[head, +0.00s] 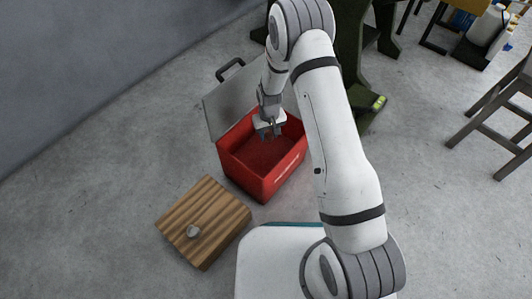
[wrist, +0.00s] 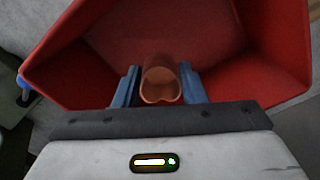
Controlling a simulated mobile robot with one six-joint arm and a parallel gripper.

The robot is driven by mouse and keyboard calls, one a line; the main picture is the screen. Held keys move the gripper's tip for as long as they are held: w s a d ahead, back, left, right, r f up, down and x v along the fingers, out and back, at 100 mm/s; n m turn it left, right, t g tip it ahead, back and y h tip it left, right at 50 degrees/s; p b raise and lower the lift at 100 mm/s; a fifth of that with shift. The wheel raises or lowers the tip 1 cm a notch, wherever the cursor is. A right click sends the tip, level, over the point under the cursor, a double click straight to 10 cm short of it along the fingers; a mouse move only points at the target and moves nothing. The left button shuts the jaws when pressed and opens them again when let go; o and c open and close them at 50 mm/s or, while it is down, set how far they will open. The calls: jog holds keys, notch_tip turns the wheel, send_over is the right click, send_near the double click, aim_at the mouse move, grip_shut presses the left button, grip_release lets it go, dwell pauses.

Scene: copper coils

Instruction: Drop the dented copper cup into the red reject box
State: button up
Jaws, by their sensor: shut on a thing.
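A dented copper cup (wrist: 161,86) shows in the wrist view, its open rim facing the camera and pushed in on its lower edge. My gripper (wrist: 160,86) is shut on it, with one blue finger on each side. In the head view my gripper (head: 270,132) points down over the open red reject box (head: 262,184), near its back edge. The cup is too small to make out there. The red box (wrist: 265,65) fills most of the wrist view beyond the cup, and its visible floor looks bare.
The box's grey lid (head: 222,103) stands open at its back left. A wooden block (head: 215,215) with a small grey object (head: 193,232) on top stands in front of the box, to the left. A dark green machine (head: 365,108) stands behind right. Floor at the left is clear.

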jog(key=o, duration=1.1)
jog(key=shift+c, duration=0.2)
jog(key=shift+r, duration=0.15)
notch_tip(320, 180, up, 8)
jog(key=p, duration=0.3)
jog(key=shift+f, duration=0.2)
